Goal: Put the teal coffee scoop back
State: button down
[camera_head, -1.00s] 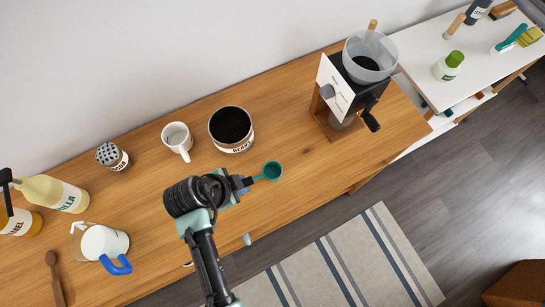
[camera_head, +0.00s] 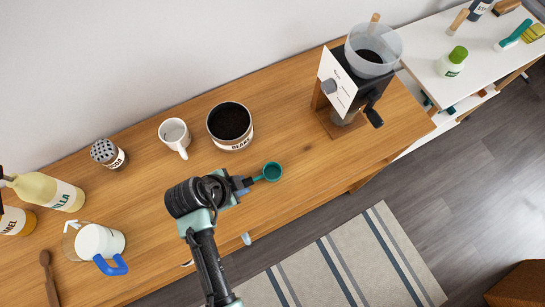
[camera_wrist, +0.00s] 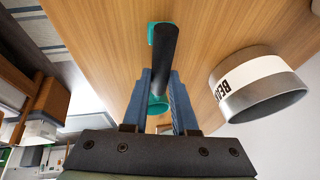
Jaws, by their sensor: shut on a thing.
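The teal coffee scoop (camera_head: 272,171) is at the tip of my gripper (camera_head: 243,185), with its round bowl out to the right near the table's front edge. In the wrist view my gripper (camera_wrist: 160,92) is shut on the scoop's handle, and teal parts of the scoop (camera_wrist: 158,103) show between and beyond the fingers. Whether the scoop touches the table is hard to tell. The beans canister (camera_head: 231,125), full of dark beans, stands open behind the scoop to the left. It also shows at right in the wrist view (camera_wrist: 262,98).
A white mug (camera_head: 174,135) stands left of the canister. A coffee grinder (camera_head: 350,85) with a clear hopper stands at the right end of the wooden table (camera_head: 300,150). A shaker, bottles and a white jug with blue handle (camera_head: 100,245) are at left.

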jog(key=shift+f, duration=0.3)
jog(key=shift+c, duration=1.5)
grip_release()
jog(key=shift+r, duration=0.1)
notch_tip(320, 180, up, 10)
jog(key=p, duration=0.9)
jog(key=b+v, duration=0.2)
jog(key=v, duration=1)
jog(key=shift+s+r, duration=0.2)
jog(key=shift+r, duration=0.15)
